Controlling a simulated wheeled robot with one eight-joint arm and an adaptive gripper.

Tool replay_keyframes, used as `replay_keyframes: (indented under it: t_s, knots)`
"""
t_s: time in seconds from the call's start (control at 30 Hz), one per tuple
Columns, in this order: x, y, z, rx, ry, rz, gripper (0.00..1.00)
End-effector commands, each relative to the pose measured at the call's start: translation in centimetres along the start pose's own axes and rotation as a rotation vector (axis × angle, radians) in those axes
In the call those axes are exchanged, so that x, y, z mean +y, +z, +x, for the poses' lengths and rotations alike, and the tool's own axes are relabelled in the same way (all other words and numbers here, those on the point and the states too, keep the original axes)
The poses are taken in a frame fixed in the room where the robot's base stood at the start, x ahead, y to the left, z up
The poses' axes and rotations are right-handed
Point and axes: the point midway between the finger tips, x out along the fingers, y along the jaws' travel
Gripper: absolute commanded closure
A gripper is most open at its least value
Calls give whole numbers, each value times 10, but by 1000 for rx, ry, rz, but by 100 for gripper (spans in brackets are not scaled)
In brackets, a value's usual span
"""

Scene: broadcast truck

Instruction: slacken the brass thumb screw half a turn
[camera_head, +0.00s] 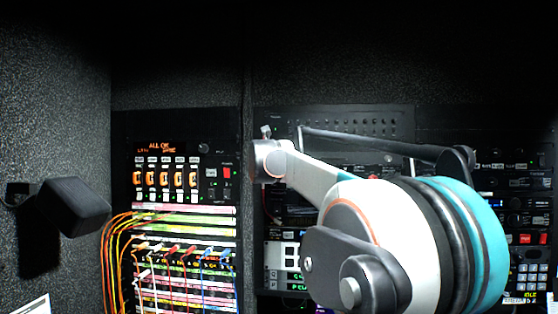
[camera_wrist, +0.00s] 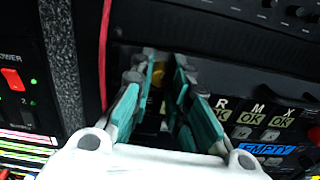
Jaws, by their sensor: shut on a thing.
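In the wrist view my gripper (camera_wrist: 164,66) points at the rack front with its two teal-padded fingers drawn close together. Between the fingertips a small yellow-gold piece shows, the brass thumb screw (camera_wrist: 158,76). The fingers are shut on it. Most of the screw is hidden by the fingers, so its turned angle cannot be told. In the head view my own arm covers the screw and the fingers.
A red cable (camera_wrist: 104,50) hangs just left of the fingers. A lit EMPTY label (camera_wrist: 266,149) and OK tiles are at right. In the head view, a patch bay (camera_head: 185,270) with orange cables stands left, and a black box (camera_head: 74,206) juts from the left wall.

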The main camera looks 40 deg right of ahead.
Motion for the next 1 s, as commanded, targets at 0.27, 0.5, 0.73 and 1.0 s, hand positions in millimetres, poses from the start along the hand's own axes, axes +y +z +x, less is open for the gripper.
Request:
replay_keyframes:
  t_s: [0.27, 0.5, 0.73, 1.0]
  knots:
    - [0, -2, 0, -1, -1, -122, 100]
    - [0, -2, 0, -2, -1, -161, 100]
    - [0, -2, 0, -2, -1, -165, 100]
    - [0, -2, 0, -2, -1, -164, 62]
